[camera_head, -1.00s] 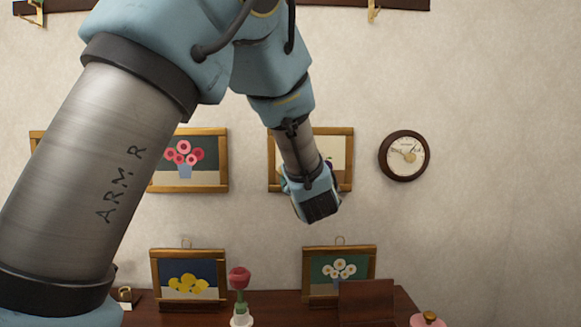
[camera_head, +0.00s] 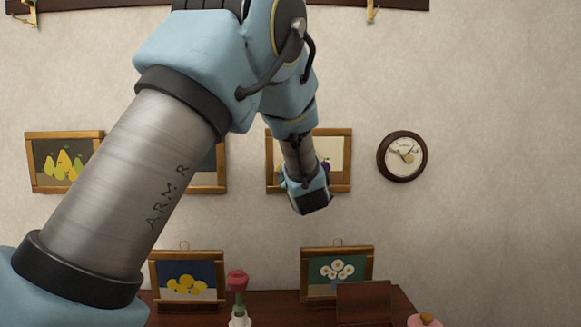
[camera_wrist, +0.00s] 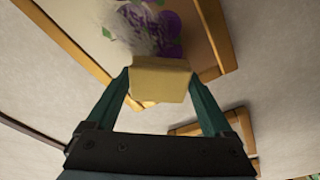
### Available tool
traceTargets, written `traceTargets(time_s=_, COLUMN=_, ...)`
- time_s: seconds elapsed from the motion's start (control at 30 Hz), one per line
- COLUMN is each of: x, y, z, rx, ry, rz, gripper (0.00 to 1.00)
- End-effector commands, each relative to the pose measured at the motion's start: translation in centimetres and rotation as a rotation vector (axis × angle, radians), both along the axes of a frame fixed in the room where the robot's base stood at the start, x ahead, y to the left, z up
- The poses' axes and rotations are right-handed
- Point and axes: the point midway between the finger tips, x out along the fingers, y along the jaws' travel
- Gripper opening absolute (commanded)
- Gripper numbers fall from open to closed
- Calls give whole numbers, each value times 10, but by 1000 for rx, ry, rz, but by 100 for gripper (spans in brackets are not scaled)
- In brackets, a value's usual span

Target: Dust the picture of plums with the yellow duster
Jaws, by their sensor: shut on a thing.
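The picture of plums (camera_head: 337,150) hangs on the wall in a wooden frame, mostly behind my arm in the head view. In the wrist view its cream ground with purple plums and green leaves (camera_wrist: 172,22) fills the top. My gripper (camera_wrist: 160,84) is shut on the yellow duster (camera_wrist: 158,78), a pale yellow block between the two fingers. The duster is at the picture's lower part; I cannot tell whether it touches. A whitish, fuzzy grey patch (camera_wrist: 128,32) covers the plums' left side. In the head view my gripper (camera_head: 309,203) hides the duster.
A round clock (camera_head: 402,157) hangs to the right. A pear picture (camera_head: 60,165) hangs at left. Below, a lemon picture (camera_head: 188,285) and a white-flower picture (camera_head: 338,268) stand on a dark wooden top with a rose in a vase (camera_head: 238,285). Bare wall lies right of the clock.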

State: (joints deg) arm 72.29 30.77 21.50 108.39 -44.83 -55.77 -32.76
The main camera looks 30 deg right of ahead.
Motion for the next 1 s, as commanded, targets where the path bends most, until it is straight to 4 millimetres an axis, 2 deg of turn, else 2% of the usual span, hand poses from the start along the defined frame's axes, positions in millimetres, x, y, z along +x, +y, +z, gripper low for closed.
traceTargets(time_s=0.47, x=0, y=0, z=0, rx=0, ry=0, rz=0, gripper=34)
traceTargets(time_s=1.0, x=9, y=-4, z=0, rx=0, ry=-1, rz=1, gripper=34)
